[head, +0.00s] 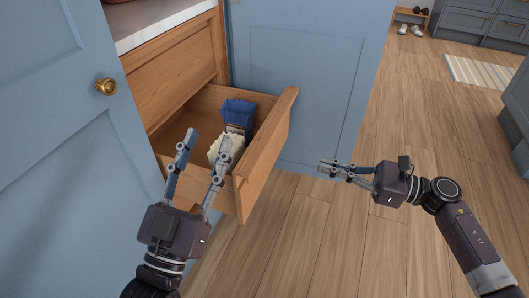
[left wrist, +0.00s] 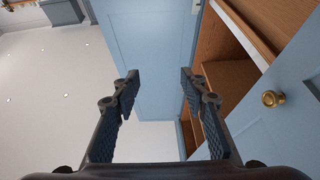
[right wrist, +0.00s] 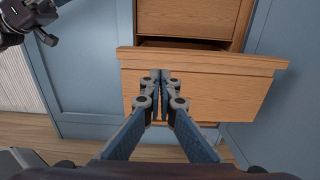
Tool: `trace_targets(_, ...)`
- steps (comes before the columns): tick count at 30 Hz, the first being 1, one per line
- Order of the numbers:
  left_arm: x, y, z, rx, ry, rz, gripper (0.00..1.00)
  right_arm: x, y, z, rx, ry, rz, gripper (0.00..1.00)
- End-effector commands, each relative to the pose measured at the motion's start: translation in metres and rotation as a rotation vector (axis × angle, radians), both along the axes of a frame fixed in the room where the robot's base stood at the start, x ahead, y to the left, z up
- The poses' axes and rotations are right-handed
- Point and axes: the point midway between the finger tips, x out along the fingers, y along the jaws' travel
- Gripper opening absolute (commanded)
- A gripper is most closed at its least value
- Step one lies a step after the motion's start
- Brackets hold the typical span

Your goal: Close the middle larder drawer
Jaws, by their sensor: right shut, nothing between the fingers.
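The larder drawer (head: 268,150) stands pulled out from the wooden cabinet. A blue item (head: 238,113) and a cream fluffy item (head: 232,146) lie in it. In the right wrist view its wooden front (right wrist: 215,92) faces me. My right gripper (head: 322,168) is shut and empty, to the right of the drawer front and apart from it in the head view. In the right wrist view its closed fingertips (right wrist: 160,75) overlap the front; contact cannot be told. My left gripper (head: 206,145) is open and empty, seen over the drawer's near side. It also shows open in the left wrist view (left wrist: 160,78).
A closed wooden drawer front (head: 175,70) sits above the open one, under a white shelf (head: 160,22). A blue door with a brass knob (head: 106,87) stands open at left, another blue door (head: 305,80) behind the drawer. The wooden floor (head: 400,240) at right is clear.

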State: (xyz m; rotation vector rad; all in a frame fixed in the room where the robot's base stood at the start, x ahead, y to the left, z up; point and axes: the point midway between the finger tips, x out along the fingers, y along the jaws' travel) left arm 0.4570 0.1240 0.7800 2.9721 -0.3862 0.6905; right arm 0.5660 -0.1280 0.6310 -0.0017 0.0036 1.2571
Motion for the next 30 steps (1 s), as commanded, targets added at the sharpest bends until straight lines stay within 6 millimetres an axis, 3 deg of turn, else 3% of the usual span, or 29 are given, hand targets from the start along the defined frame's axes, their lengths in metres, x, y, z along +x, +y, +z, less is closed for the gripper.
trace_targets(5, -0.003, 0.0, 0.005, -0.008, -0.025, -0.002, 0.4, 0.005, 0.016, 0.0, 0.0, -0.004, 0.002, 0.0)
trace_targets(21, -0.031, 0.003, 0.045, -0.07, -0.245, -0.013, 0.4, 0.037, 0.116, -0.001, 0.001, -0.001, 0.001, 0.0)
trace_targets(30, -0.041, 0.004, 0.056, -0.09, -0.308, -0.017, 0.4, 0.043, 0.132, -0.001, -0.001, -0.001, -0.001, 0.0)
